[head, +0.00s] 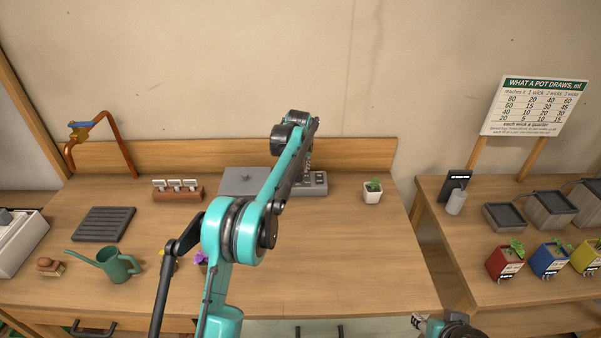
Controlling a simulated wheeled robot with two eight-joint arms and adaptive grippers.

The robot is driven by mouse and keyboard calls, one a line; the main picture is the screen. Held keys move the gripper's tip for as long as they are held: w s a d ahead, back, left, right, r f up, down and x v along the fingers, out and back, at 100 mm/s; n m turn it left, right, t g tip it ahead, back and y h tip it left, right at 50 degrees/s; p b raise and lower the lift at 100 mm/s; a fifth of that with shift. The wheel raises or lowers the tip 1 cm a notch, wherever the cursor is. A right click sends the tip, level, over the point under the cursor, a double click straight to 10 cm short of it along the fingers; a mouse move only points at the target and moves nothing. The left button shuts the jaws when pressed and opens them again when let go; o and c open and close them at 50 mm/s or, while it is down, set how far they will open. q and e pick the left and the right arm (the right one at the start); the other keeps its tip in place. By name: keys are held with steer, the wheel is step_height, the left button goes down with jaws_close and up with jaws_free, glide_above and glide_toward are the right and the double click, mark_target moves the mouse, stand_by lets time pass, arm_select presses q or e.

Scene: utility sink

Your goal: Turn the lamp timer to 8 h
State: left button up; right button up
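A grey box-shaped device (320,188) with small controls on its face stands near the back of the wooden bench. It looks like the lamp timer, but its dial and any hour marks are too small or hidden to read. My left arm reaches up across the middle of the view and bends down at the wrist over this device. My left gripper (308,163) is at the device's upper left, mostly hidden behind my own arm; its fingers and any contact cannot be made out. My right gripper (418,322) is low at the bottom edge, away from the device, its fingers unclear.
A grey panel (240,182) lies left of the device; a white potted plant (372,192) stands right. A watering can (116,266), black tray (104,224) and copper pipe (118,147) are left.

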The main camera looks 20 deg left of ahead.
mark_target(298, 172)
arm_select(q)
steer(key=shift+b+x, duration=0.35)
steer(key=shift+x, duration=1.3)
jaws_close()
steer(key=shift+r, duration=0.1)
